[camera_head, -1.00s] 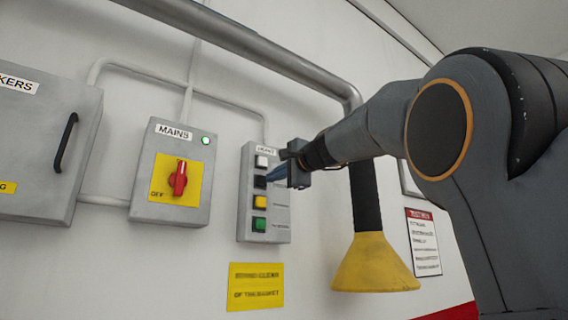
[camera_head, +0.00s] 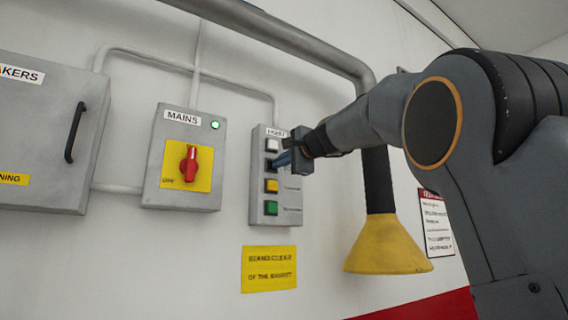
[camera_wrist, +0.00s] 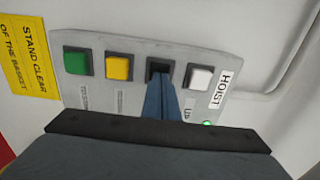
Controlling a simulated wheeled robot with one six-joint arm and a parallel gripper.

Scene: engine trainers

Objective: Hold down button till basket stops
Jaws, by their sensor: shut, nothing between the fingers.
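The grey hoist panel (camera_head: 290,208) is on the wall, with a column of white (camera_head: 271,145), black, yellow (camera_head: 271,186) and green (camera_head: 270,208) buttons. The wrist view shows the same panel (camera_wrist: 140,53) sideways, with green (camera_wrist: 77,63), yellow (camera_wrist: 118,67), black (camera_wrist: 159,66) and white (camera_wrist: 199,76) buttons. My gripper (camera_head: 277,160) is shut and empty. Its blue fingertips (camera_wrist: 160,77) are at the black button and cover part of it. I cannot tell how far the button is pressed. An "UP" label shows beside the fingers. The basket is not in view.
A mains box (camera_head: 205,200) with a red switch (camera_head: 189,163) and lit green lamp is left of the panel. A breaker box (camera_head: 40,140) is further left. A yellow funnel (camera_head: 388,248) hangs from a pipe at right. A yellow "stand clear" sign (camera_head: 269,269) is below.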

